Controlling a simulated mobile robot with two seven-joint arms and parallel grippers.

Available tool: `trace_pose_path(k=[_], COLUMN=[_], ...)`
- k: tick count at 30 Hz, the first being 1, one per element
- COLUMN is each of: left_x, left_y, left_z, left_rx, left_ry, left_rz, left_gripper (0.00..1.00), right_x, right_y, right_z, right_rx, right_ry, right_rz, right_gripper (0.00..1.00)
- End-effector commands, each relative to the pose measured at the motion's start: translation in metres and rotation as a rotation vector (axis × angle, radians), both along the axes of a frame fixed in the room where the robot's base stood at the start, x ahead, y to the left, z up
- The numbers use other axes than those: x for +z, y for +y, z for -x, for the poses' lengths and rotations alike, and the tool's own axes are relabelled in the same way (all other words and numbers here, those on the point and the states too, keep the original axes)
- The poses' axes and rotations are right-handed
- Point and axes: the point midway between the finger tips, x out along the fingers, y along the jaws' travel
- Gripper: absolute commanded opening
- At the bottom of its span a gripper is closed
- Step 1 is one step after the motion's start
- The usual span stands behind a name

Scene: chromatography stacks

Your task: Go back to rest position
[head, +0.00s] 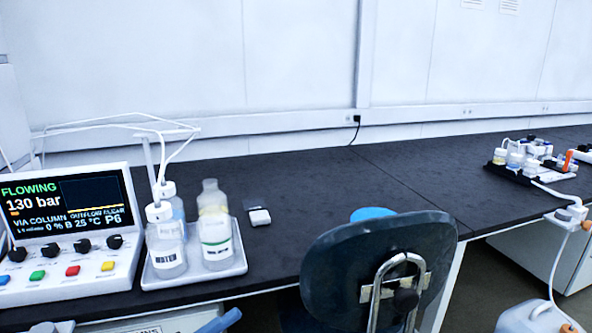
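Neither of my grippers shows in the head view. A control unit (70,280) with a screen stands at the left of the dark bench. Its screen (68,206) reads FLOWING, 130 bar, VIA COLUMN. Right of it, a light tray (229,267) holds a bottle labelled WATER (167,250), a second labelled bottle (215,228) and a bluish bottle partly hidden behind the WATER bottle. White tubes run from the bottle caps up toward the back left.
A dark chair back (340,265) stands before the bench and hides part of its front edge. A small white item (259,217) lies right of the tray. A dark tray with small containers (525,165) is far right. A whitish canister (528,318) is at lower right. The bench middle (320,185) is mostly clear.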

Motion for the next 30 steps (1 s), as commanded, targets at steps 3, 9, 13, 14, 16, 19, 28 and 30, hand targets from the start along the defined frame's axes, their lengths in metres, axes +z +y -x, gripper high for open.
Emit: trace_pose_path(k=[3, 9, 13, 14, 16, 19, 28, 30], left_x=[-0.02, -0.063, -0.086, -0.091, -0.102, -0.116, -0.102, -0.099], left_y=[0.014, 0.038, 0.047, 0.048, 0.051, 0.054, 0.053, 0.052], left_z=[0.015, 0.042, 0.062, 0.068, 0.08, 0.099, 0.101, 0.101], left_rx=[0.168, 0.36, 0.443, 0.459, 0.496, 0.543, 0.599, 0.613], left_ry=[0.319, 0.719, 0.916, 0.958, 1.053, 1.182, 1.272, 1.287], left_rz=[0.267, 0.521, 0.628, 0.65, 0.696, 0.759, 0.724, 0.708], left_gripper=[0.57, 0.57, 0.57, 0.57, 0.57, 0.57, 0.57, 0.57], right_x=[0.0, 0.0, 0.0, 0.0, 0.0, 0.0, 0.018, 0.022], right_y=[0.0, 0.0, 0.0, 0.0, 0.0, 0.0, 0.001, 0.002], right_z=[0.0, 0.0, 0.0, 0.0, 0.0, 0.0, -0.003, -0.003], right_rx=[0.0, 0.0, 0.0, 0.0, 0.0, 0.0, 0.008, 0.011], right_ry=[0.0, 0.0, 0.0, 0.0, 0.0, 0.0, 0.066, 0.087], right_rz=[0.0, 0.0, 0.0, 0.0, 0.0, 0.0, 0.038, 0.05], right_gripper=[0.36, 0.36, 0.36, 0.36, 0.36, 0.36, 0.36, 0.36])
